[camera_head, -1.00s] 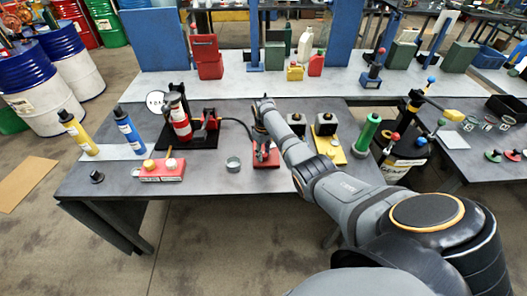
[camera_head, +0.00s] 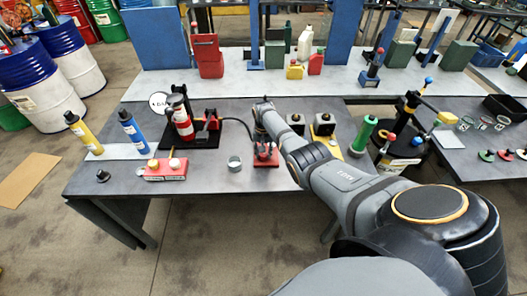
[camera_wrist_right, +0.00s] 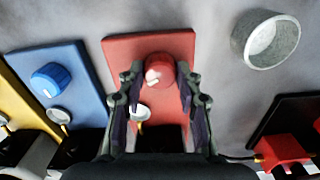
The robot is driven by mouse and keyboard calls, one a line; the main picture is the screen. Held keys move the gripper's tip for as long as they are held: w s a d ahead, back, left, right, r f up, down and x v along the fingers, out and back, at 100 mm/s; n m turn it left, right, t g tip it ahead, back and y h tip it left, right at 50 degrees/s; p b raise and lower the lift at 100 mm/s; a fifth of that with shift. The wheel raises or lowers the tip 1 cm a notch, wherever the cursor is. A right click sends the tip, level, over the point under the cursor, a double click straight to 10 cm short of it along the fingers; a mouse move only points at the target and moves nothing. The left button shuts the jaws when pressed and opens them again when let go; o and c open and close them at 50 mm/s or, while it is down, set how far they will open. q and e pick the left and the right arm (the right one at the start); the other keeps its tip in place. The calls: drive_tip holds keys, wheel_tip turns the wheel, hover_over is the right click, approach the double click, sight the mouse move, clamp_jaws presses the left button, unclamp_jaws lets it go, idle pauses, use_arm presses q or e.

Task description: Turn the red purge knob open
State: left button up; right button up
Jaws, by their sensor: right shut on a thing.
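The red purge knob (camera_wrist_right: 159,70) has a white mark on its face and sits on a red plate (camera_wrist_right: 118,52) in the right wrist view. My right gripper (camera_wrist_right: 158,75) has one finger on each side of the knob and is shut on it. In the head view the red plate (camera_head: 262,163) lies on the grey table, with my right gripper (camera_head: 265,146) over it, mostly hidden by its own wrist. A small white-faced round part (camera_wrist_right: 139,113) sits on the same plate, near the left finger. My left gripper is not in view.
A blue plate (camera_wrist_right: 73,75) with a blue knob (camera_wrist_right: 50,79) lies left of the red plate in the wrist view. A metal cup (camera_wrist_right: 268,42) stands to the right.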

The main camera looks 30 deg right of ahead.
sight(263, 154)
drive_tip(key=m, duration=0.5)
drive_tip(key=shift+w+p, duration=0.1)
drive_tip(key=shift+p, duration=0.3)
drive_tip(key=shift+m, duration=0.3)
drive_tip(key=o, duration=1.2)
drive_tip(key=shift+c, duration=0.2)
drive_tip(key=shift+r, duration=0.1)
wheel_tip(263, 154, up, 12)
